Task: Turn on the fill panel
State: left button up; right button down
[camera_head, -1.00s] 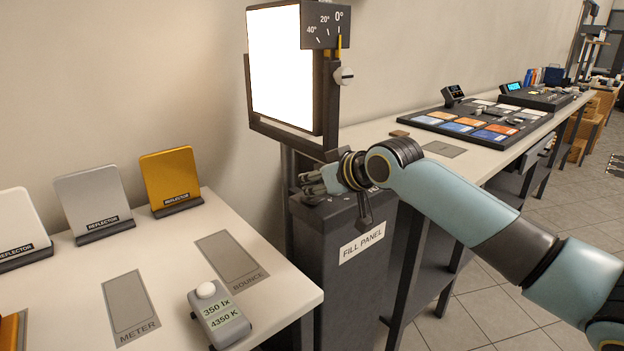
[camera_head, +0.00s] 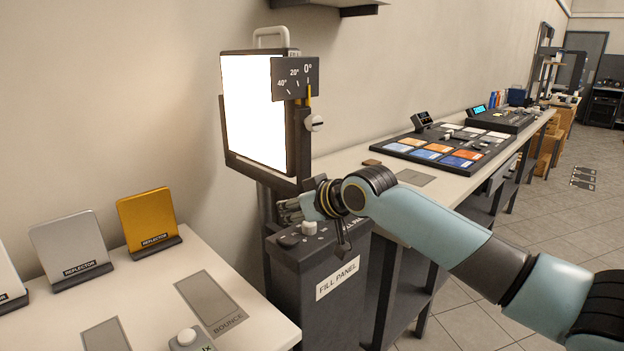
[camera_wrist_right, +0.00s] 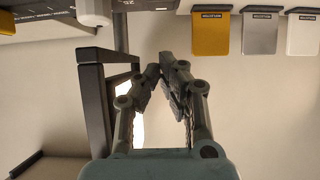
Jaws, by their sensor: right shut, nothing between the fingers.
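The fill panel (camera_head: 255,112) is a flat panel in a dark frame, and its face glows bright white. It stands on a dark pedestal (camera_head: 330,310) labelled FILL PANEL. A dark round knob (camera_head: 288,241) and a small pale knob (camera_head: 309,228) are on the pedestal's top. My right gripper (camera_head: 286,208) is just above these controls, below the panel, and appears apart from them. In the right wrist view its fingers (camera_wrist_right: 166,64) are shut and hold nothing. The panel's frame (camera_wrist_right: 92,105) shows left of them. My left gripper is not in view.
A gold reflector (camera_head: 147,220) and a silver reflector (camera_head: 68,247) stand on the left table (camera_head: 150,310), near a partly cropped meter (camera_head: 190,341). A control desk (camera_head: 445,148) sits on the long table behind my right arm.

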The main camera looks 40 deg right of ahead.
jog(key=s+r, duration=0.7)
jog(key=shift+d, duration=0.25)
jog(key=shift+s, duration=0.1)
